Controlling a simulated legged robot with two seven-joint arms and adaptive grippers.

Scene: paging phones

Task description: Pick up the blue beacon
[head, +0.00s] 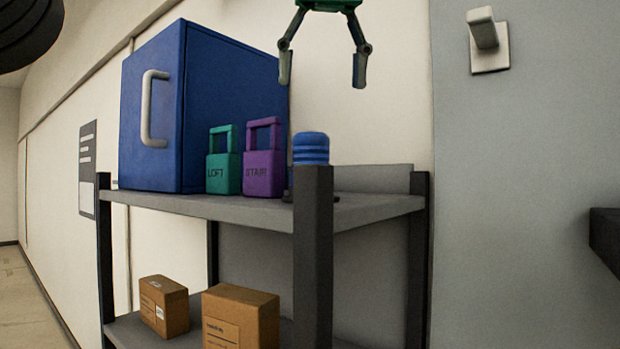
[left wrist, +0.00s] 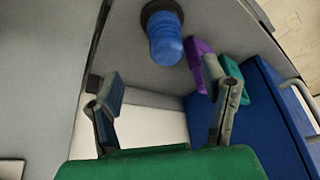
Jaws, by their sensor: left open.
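The blue beacon (head: 311,149) is a ribbed blue cylinder on the shelf's top board, behind the dark front post, which hides its lower part in the head view. In the left wrist view the beacon (left wrist: 165,42) shows whole on a dark round base. My left gripper (head: 322,72) hangs above the shelf with fingers spread and pointing down, higher than the beacon and apart from it. It is empty. In the left wrist view its two fingers (left wrist: 168,84) stand wide apart, with the beacon beyond them near the top edge. My right gripper does not show.
A purple STAIR padlock (head: 263,172) and a green LOFT padlock (head: 222,174) stand left of the beacon, before a blue cabinet (head: 152,165). Two cardboard boxes (head: 240,322) (head: 164,305) sit on the lower board. The top board (head: 375,207) is clear at right.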

